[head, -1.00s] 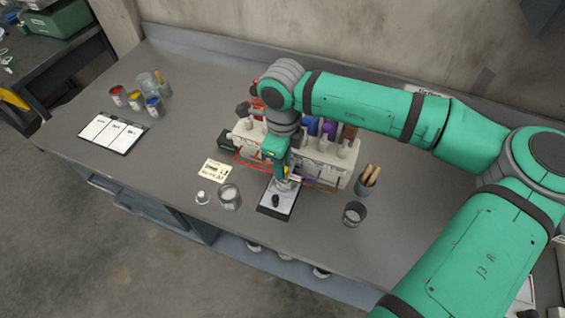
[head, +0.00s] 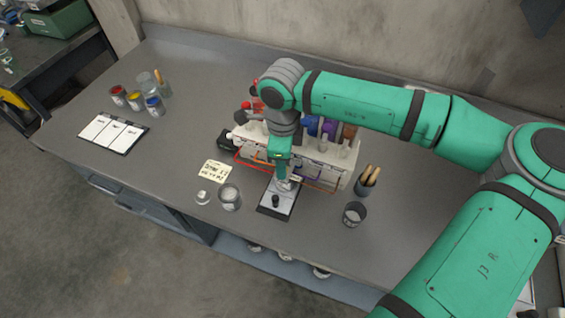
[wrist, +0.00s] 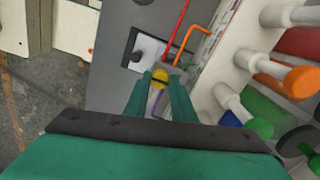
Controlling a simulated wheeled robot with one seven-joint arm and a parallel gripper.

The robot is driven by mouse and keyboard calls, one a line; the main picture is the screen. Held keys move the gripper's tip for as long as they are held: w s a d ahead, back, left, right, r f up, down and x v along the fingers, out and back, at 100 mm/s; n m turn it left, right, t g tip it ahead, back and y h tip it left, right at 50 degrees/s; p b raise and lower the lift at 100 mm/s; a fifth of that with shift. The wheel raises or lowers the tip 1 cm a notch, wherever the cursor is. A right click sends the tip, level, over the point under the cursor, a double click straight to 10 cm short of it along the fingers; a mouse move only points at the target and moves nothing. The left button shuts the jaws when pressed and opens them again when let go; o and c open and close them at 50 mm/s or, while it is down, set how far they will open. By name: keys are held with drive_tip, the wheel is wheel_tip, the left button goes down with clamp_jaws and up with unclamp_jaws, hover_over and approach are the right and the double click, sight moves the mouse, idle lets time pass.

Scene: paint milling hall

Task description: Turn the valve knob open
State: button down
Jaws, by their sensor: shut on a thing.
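My gripper (head: 285,184) points down in front of the white dispensing manifold (head: 343,179). In the wrist view its two green fingers are shut on a small yellow knob (wrist: 160,76), which shows between the fingertips. The knob's lower part and mount are hidden by the fingers. A white plate (head: 273,210) with a dark border lies just in front of the gripper and carries a small black piece (head: 276,200).
Red and orange tubes (wrist: 193,38) run close by the fingers. A glass jar (head: 230,198), a dark cup (head: 354,214) and a brush holder (head: 364,185) stand nearby. Paint cans (head: 136,101) and a clipboard (head: 114,132) are at the left. The left bench top is mostly clear.

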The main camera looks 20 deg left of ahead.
drive_tip(key=c, duration=1.5)
unclamp_jaws()
drive_tip(key=shift+a, duration=0.1)
drive_tip(key=shift+r, duration=0.1)
wheel_tip(320, 180, up, 11)
drive_tip(key=shift+f, duration=0.15)
drive_tip(key=shift+w, duration=0.1)
